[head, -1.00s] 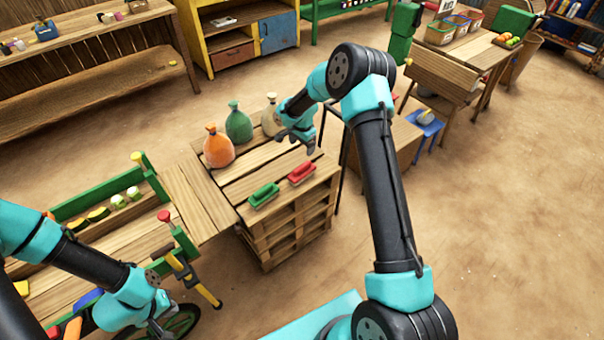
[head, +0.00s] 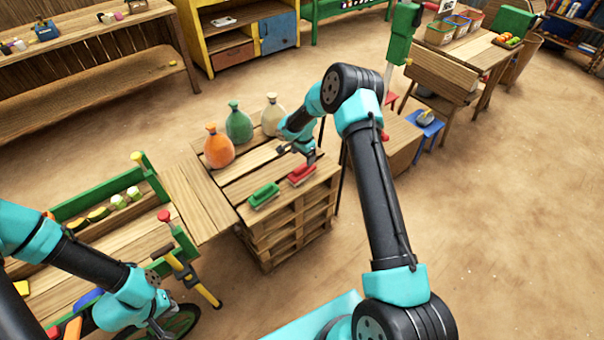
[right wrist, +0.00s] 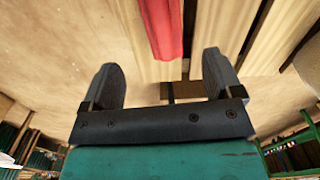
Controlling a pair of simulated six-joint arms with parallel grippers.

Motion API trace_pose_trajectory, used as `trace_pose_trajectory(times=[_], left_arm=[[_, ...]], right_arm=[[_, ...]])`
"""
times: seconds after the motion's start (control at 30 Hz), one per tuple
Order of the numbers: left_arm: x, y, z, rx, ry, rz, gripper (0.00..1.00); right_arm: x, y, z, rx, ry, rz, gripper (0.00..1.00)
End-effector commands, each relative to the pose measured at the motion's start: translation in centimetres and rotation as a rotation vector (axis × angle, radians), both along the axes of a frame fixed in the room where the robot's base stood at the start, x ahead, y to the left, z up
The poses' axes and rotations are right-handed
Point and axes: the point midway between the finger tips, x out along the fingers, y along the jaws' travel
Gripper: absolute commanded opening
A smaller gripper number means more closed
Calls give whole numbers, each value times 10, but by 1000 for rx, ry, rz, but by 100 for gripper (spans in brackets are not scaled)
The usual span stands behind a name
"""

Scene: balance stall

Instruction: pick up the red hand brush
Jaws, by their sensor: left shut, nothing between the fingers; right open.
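The red hand brush (head: 301,175) lies on the wooden pallet stack (head: 235,190) in the head view, near its right edge. In the right wrist view the red brush (right wrist: 164,25) shows at the top, ahead of and between the two fingers. My right gripper (head: 297,155) is open and close above the brush; no contact can be made out. Its dark fingers (right wrist: 160,85) have nothing between them at their tips. My left gripper (head: 160,328) is shut and empty at the lower left, by the green-sided cart.
A green brush (head: 263,194) lies left of the red one. Orange (head: 218,150), green (head: 238,125) and cream (head: 272,117) sacks stand behind on the pallets. The cart (head: 110,235) with several items is at left. Open floor lies to the right.

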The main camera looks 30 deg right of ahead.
Motion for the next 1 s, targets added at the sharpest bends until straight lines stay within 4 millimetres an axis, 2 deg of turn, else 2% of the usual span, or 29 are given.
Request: trace_pose_trajectory(times=[0.1, 0.23, 0.73, 1.0], left_arm=[[0, 0, 0, 0, 0, 0, 0], [0, 0, 0, 0, 0, 0, 0], [0, 0, 0, 0, 0, 0, 0], [0, 0, 0, 0, 0, 0, 0]], right_arm=[[-1, 0, -22, 0, 2, 0, 85], [0, 0, -39, 1, 1, 0, 85], [0, 0, -49, 0, 0, 0, 85], [3, 3, -81, 1, 1, 0, 85]])
